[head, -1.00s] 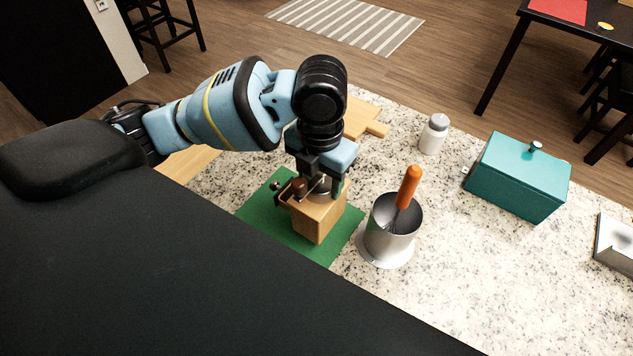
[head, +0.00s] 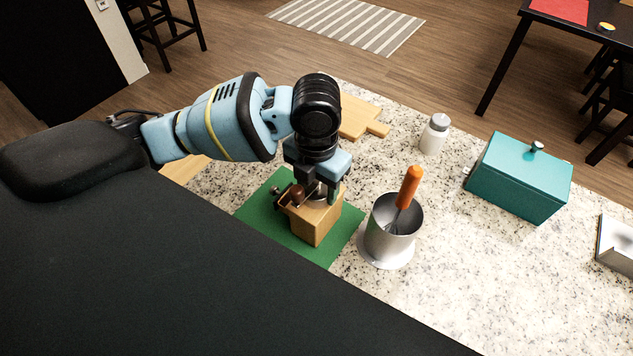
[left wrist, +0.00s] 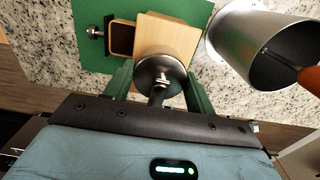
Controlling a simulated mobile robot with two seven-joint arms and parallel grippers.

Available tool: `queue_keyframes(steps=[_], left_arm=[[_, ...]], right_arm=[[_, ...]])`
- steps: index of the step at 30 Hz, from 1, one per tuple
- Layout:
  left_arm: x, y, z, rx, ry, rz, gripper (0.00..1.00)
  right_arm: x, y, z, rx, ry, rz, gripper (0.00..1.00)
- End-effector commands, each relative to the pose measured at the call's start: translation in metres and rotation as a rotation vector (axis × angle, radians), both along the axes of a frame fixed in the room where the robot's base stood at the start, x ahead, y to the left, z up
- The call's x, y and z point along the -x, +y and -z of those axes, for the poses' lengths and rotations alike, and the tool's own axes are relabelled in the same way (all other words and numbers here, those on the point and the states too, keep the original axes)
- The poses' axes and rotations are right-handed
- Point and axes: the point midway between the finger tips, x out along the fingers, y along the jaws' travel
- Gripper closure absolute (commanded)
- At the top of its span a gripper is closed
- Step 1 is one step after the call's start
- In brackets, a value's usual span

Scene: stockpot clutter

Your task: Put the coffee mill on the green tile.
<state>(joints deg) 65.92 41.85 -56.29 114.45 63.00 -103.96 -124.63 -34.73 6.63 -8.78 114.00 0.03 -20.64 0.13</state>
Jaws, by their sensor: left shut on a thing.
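The coffee mill (head: 317,224) has a wooden box body, a metal top and a crank. It is upright over the green tile (head: 268,213) on the counter; I cannot tell for sure whether its base touches the tile. My left gripper (head: 318,187) comes down from above and is shut on the mill's metal top part. In the left wrist view the mill (left wrist: 168,40) sits between the green fingers of the gripper (left wrist: 158,85), with the green tile (left wrist: 90,45) behind it. The right gripper is not in view.
A steel pot (head: 391,232) with an orange-handled whisk (head: 408,188) stands close right of the tile. A white jar (head: 434,135), a teal box (head: 518,178) and a wooden board (head: 360,117) are farther back.

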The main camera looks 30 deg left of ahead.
Motion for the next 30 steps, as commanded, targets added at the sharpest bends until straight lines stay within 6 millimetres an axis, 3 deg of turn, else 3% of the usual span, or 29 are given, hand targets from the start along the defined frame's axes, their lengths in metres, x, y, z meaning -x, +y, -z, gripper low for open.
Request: queue_keyframes(steps=[2,3,7,19,30], left_arm=[[0.000,0.000,0.001,0.001,-0.001,0.000,1.00],[0.000,0.000,0.002,0.000,0.001,0.000,0.39],[0.000,0.000,0.002,0.000,0.001,0.000,0.23],[0.000,0.000,-0.006,-0.001,-0.001,0.000,0.23],[-0.001,0.000,-0.076,0.001,-0.007,-0.001,0.23]], right_arm=[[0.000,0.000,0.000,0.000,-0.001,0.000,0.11],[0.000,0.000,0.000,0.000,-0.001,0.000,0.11],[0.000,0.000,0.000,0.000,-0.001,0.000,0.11],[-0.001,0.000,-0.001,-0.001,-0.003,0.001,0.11],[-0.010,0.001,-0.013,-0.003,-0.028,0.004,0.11]])
